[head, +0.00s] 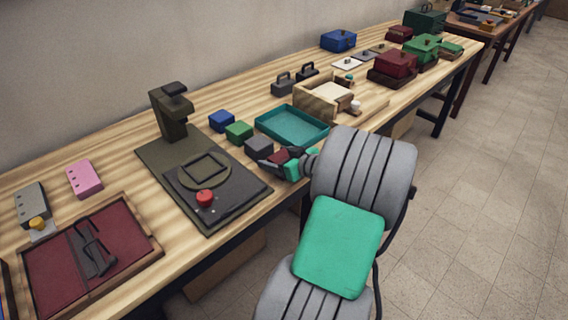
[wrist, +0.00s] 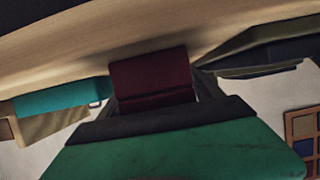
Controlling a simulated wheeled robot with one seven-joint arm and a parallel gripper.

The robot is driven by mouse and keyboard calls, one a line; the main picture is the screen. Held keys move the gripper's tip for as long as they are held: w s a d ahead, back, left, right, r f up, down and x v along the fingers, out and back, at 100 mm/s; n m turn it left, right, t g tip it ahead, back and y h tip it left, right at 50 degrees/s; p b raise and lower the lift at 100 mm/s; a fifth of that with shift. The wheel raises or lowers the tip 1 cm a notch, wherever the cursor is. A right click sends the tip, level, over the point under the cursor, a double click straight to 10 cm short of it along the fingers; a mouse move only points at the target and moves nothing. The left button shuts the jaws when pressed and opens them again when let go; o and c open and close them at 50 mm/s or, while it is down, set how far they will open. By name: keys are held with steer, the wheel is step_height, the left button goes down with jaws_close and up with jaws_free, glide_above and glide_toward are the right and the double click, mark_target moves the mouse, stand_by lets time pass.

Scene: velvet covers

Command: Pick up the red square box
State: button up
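The dark red square box (wrist: 151,80) sits between the fingers of my gripper (wrist: 155,98) in the wrist view. The fingers lie close along both its sides; whether they press on it is unclear. In the head view my gripper (head: 282,158) is at the table's front edge, around the red box (head: 281,156), which shows only in part. The box is by the wooden tabletop; I cannot tell whether it touches it.
A grey block (head: 259,147), a green block (head: 239,132) and a blue block (head: 221,120) stand in a row to the left. A teal tray (head: 309,141) lies just behind my gripper. A dark press-like stand (head: 172,112) is further left. An open wooden box (head: 309,103) stands to the right.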

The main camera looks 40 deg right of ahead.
steer(key=c, duration=1.2)
